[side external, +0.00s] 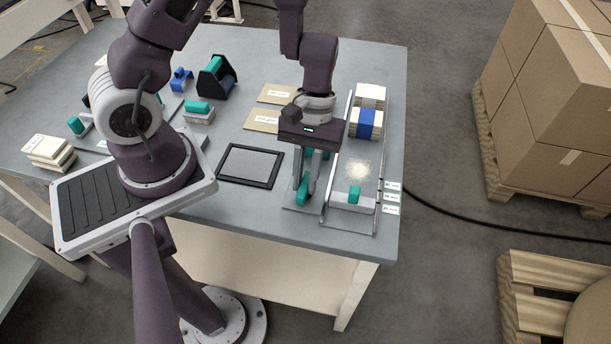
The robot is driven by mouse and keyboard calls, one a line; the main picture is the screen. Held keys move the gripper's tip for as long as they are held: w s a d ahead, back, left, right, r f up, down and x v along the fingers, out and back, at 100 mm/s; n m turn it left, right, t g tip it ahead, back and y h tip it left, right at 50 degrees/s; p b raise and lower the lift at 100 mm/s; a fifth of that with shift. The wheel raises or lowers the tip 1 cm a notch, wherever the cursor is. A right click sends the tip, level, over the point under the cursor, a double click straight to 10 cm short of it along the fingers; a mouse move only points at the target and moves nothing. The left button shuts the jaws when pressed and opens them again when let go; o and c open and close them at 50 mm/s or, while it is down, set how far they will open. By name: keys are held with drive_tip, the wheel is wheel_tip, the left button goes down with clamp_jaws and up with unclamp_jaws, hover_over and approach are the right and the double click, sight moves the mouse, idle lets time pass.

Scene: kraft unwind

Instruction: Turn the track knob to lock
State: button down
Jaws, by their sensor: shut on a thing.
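My gripper (316,178) points down over a narrow grey plate (294,207) at the front right of the table. It is shut on a teal piece, probably the track knob, which is mostly hidden by the fingers. A teal handle (303,190) stands on the plate just in front of the fingers; I cannot tell whether it is part of the same piece. Beside it to the right, a track (365,222) with a raised metal rail runs front to back. A second teal knob (354,194) sits on a grey block on this track. The knob's turn angle cannot be read.
A pale heap (357,171) lies on the track, with banded stacks (367,122) behind it. Small white labels (391,197) line its right edge. A black frame (250,166) and brown cards (262,120) lie to the left. A dark teal-topped dispenser (215,77) stands farther back.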

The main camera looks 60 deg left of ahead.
drive_tip(key=c, duration=1.4)
unclamp_jaws()
drive_tip(key=shift+o, duration=0.2)
drive_tip(key=v, duration=0.6)
drive_tip(key=shift+w, duration=0.15)
drive_tip(key=shift+w+a+r, duration=0.1)
drive_tip(key=shift+a+r, duration=0.05)
drive_tip(key=shift+r, duration=0.55)
drive_tip(key=s+a+r+m+t+y, duration=0.1)
drive_tip(key=s+r+m+t, duration=0.3)
drive_tip(key=r, duration=0.5)
drive_tip(key=s+a+r+m+t+y, duration=0.1)
drive_tip(key=s+r+m+t, duration=0.3)
drive_tip(key=r, duration=0.6)
drive_tip(key=shift+s+a+r+t+y, duration=0.3)
drive_tip(key=shift+s+t+y, duration=0.15)
drive_tip(key=shift+s, duration=0.75)
